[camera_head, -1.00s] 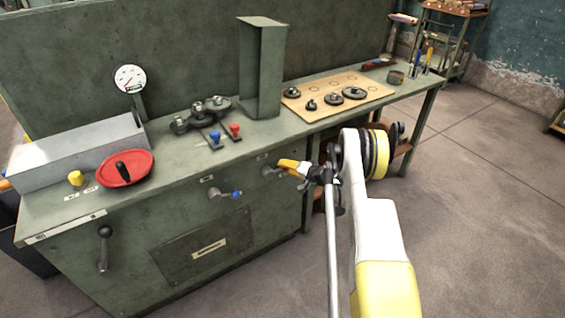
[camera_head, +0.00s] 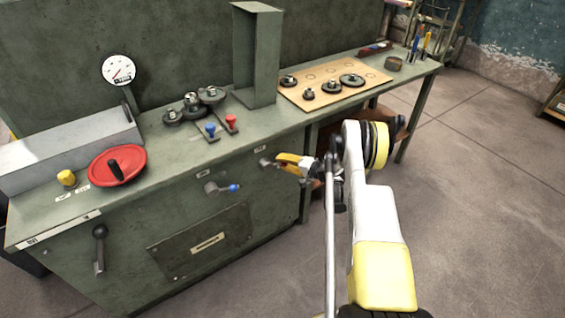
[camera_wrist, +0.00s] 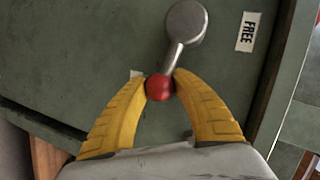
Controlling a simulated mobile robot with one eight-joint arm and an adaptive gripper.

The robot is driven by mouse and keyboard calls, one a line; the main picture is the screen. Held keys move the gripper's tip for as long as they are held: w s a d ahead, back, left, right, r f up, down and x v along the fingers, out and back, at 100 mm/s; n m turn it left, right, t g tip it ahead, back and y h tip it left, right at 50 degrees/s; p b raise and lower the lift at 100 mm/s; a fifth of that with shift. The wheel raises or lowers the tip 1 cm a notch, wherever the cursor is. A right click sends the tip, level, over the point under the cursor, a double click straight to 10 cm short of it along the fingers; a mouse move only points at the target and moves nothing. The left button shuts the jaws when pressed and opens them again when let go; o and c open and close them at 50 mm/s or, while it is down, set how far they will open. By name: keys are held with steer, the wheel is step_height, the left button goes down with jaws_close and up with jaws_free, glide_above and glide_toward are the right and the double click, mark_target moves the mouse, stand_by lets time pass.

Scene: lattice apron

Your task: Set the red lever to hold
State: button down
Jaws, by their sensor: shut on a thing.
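The red lever is a grey metal arm on a round hub (camera_wrist: 187,22) with a red ball knob (camera_wrist: 160,88). It is mounted on the front of the green cabinet. My gripper (camera_wrist: 161,80) is shut on the red knob, one yellow finger on each side. In the head view, my gripper (camera_head: 279,160) is at the lever's hub (camera_head: 265,162); the knob is hidden there. A white label reading FREE (camera_wrist: 248,32) is right of the hub. A second white label (camera_wrist: 137,73) is mostly hidden by the left finger, its text unreadable.
A black-knobbed lever (camera_head: 99,245) is further left. Small blue (camera_head: 210,129) and red (camera_head: 231,120) knobs stand on the bench top.

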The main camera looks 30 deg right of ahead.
steer(key=c, duration=1)
jaws_free()
steer(key=shift+d, duration=0.1)
steer(key=shift+s, duration=0.1)
steer(key=v, duration=0.7)
steer(key=shift+s+r, duration=0.15)
steer(key=shift+s, duration=0.05)
